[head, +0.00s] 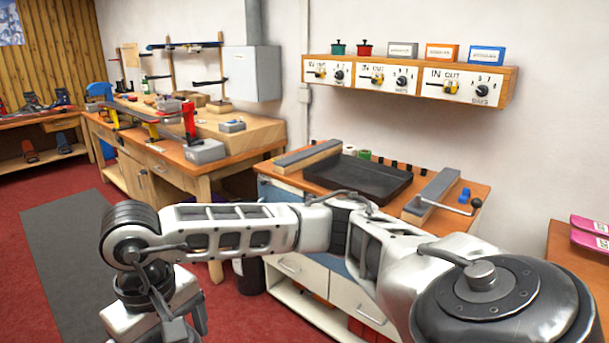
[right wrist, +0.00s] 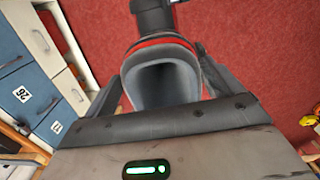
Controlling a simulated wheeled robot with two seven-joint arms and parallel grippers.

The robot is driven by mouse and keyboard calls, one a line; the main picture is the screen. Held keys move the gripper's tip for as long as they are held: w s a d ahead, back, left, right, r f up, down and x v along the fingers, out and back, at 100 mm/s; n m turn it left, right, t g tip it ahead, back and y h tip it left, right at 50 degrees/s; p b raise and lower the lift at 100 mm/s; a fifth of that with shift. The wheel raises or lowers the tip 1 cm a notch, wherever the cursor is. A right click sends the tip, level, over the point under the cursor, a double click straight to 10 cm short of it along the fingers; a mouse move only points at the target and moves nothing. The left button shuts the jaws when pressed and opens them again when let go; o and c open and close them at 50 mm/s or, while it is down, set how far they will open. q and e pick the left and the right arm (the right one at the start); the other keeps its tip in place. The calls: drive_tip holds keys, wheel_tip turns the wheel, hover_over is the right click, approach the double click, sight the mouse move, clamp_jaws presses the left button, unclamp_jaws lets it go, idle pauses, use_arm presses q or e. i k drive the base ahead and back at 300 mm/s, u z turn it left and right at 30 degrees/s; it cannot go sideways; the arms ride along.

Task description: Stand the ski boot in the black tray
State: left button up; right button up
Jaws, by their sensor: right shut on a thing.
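The ski boot (right wrist: 168,84) is in the right wrist view, dark with a red stripe and a grey liner around its open cuff. My right gripper (right wrist: 162,78) is shut on it, one finger on each side of the cuff. I look into the cuff opening; the boot's lower part is mostly hidden. In the head view I cannot make out the boot; my right arm reaches across to the lower left. The black tray (head: 372,183) lies on the wooden-topped cabinet, well apart from the gripper, and looks empty. My left gripper is not in view.
A grey-topped block (head: 308,157) stands left of the tray and a long one (head: 432,197) with a crank handle to the right. Small rolls (head: 357,152) sit behind it. A wall shelf with dials (head: 410,78) hangs above. Red floor lies below the boot.

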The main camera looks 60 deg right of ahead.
sight(353, 184)
drive_tip(key=z, duration=0.15)
drive_tip(key=i, duration=1.05)
drive_tip(key=z, duration=1.1)
drive_tip(key=i, duration=0.8)
drive_tip(key=z, duration=0.75)
